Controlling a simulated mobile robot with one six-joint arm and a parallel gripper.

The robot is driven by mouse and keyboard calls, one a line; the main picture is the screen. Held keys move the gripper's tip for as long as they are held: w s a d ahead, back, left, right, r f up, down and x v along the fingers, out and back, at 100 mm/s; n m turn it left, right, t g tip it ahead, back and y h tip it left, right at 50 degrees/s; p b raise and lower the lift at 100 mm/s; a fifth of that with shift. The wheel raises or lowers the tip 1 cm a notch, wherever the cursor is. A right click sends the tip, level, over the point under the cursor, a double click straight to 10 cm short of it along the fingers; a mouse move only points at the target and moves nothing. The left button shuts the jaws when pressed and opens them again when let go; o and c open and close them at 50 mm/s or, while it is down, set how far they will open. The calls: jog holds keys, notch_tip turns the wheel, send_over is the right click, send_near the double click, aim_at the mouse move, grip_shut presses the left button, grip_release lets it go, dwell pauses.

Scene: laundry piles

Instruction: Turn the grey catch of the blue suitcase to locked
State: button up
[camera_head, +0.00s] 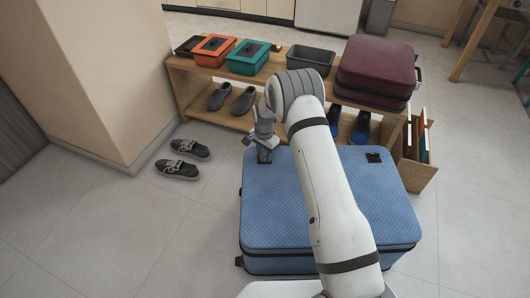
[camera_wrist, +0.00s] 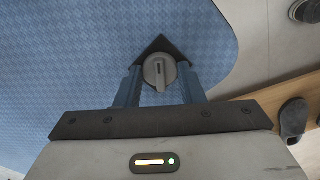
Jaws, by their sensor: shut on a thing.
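The blue suitcase (camera_head: 275,218) lies flat on the floor, its lid closed as far as I see. The grey catch (camera_wrist: 159,70) is a round knob with a raised ridge on a dark plate (camera_wrist: 160,45) near the suitcase's edge in the wrist view. The ridge points roughly along the picture's vertical. My gripper (camera_wrist: 160,78) is shut on the catch, one blue finger on each side of it. In the head view my gripper (camera_head: 264,152) is at the suitcase's far left corner, and it hides the catch there.
A wooden bench (camera_head: 190,97) behind the suitcase holds an orange box (camera_head: 213,50), a teal box (camera_head: 247,58), a dark tray (camera_head: 309,60) and a maroon suitcase (camera_head: 375,67). Shoes (camera_head: 178,169) stand on the floor at left. Another dark plate (camera_head: 374,157) is on the blue lid's far right.

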aim_at(264, 155)
jog(key=m, duration=0.4)
jog(key=shift+m+p, duration=0.3)
jog(key=shift+m, duration=2.5)
jog(key=shift+d, duration=0.1)
jog(key=o, duration=1)
jog(key=shift+r+p, duration=1.4)
jog(key=shift+r, duration=2.5)
